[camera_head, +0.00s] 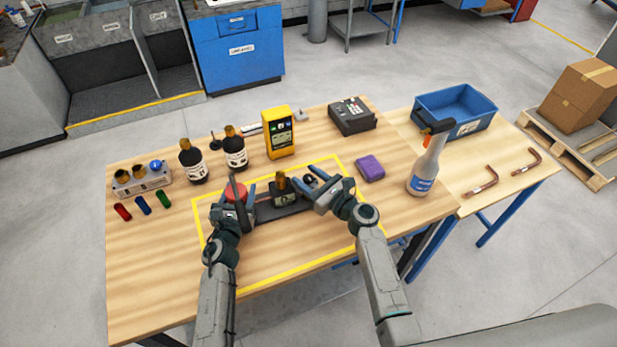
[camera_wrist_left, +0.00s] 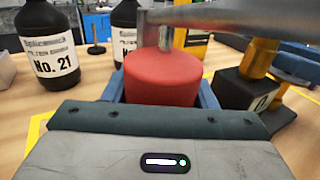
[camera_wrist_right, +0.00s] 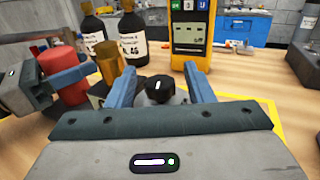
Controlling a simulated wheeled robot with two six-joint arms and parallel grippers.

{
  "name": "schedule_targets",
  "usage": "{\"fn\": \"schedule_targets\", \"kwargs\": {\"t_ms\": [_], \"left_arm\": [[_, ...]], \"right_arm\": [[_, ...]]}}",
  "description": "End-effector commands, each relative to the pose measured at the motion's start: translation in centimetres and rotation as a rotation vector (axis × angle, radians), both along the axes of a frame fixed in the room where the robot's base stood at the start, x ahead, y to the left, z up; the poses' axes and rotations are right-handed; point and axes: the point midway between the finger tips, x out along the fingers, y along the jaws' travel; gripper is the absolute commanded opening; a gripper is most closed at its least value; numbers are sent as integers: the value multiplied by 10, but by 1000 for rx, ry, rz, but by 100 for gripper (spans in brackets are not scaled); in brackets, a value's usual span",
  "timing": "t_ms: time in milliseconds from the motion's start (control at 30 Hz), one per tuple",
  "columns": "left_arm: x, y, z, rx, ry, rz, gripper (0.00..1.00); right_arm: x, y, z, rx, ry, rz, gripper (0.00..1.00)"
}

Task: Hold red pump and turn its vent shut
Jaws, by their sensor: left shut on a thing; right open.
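The red pump body (camera_head: 236,191) is a red cylinder at the left end of a dark base (camera_head: 268,212) inside the yellow outline. My left gripper (camera_wrist_left: 162,88) is shut on it, one blue finger on each side, with a grey metal bar across its top. A dark block with a brass top (camera_head: 282,188) stands in the middle of the base. A black knob (camera_wrist_right: 160,88), apparently the vent, has a white mark pointing roughly upright. My right gripper (camera_wrist_right: 160,84) is open around the knob, with gaps on both sides. The pump's lower part is hidden.
Two dark bottles (camera_head: 191,163) and a yellow meter (camera_head: 279,134) stand behind the outline. A purple block (camera_head: 370,168) and a spray bottle (camera_head: 426,166) are to the right, with a blue bin (camera_head: 482,103) beyond. The front of the table is clear.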

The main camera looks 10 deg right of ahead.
Motion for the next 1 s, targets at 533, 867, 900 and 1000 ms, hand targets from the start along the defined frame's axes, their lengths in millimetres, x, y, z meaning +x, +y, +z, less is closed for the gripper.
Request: {"fn": "schedule_targets", "kwargs": {"t_ms": [533,867,900,1000], "left_arm": [[0,0,0,1,-1,0,0],[0,0,1,1,-1,0,0],[0,0,1,1,-1,0,0],[0,0,0,1,-1,0,0]], "right_arm": [[-1,1,0,3,0,-20,5],[-1,1,1,4,-1,-237,5],[-1,1,0,3,0,-251,5],[-1,0,1,1,0,-265,5]]}}
